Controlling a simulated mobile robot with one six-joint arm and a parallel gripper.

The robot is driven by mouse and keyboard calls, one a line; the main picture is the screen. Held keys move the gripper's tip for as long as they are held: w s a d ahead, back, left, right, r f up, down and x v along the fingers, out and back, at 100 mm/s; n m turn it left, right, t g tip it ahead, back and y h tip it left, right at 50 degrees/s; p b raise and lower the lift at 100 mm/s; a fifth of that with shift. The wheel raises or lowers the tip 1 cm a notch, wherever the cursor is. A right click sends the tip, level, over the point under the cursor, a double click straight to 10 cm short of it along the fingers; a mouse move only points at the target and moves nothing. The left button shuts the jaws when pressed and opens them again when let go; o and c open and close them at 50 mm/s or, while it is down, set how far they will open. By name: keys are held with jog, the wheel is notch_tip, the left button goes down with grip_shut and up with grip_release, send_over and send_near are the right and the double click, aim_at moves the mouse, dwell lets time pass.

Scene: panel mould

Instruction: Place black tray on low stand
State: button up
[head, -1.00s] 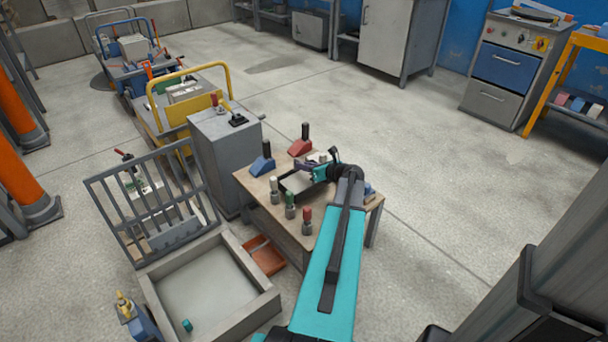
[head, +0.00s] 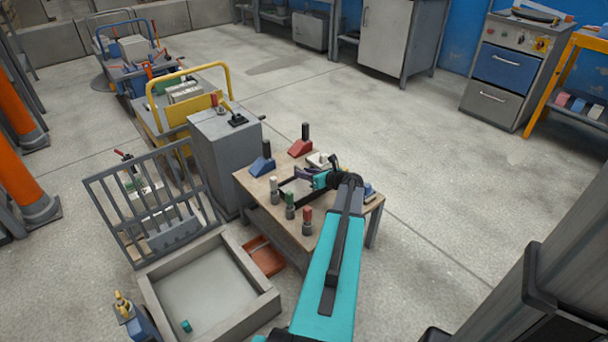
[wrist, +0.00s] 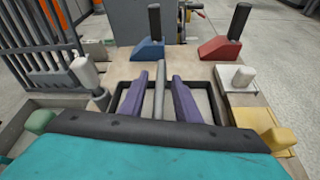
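The black tray (head: 284,190) lies on the wooden table in the head view. In the wrist view its dark rim (wrist: 212,103) frames a pale floor. My gripper (wrist: 160,80) reaches over the tray from the near side. Its two purple fingers are apart, one on each side of a grey bar (wrist: 159,88), with gaps showing between. I cannot tell whether they touch the tray. In the head view my gripper (head: 305,177) is at the tray's right part. The tray's near side is hidden by my wrist. I cannot tell for sure which thing is the low stand.
Blue (head: 262,162) and red (head: 300,147) blocks with black posts stand behind the tray. Several knobbed posts (head: 290,206) stand along the table's front left. A low orange-red piece (head: 264,257) is on the floor beside a grey-walled mould (head: 215,318). Open floor lies right of the table.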

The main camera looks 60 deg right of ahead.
jog(key=shift+r, duration=0.15)
jog(key=p+v, duration=0.2)
jog(key=v, duration=1)
jog(key=shift+s, duration=0.1)
dwell(0.8)
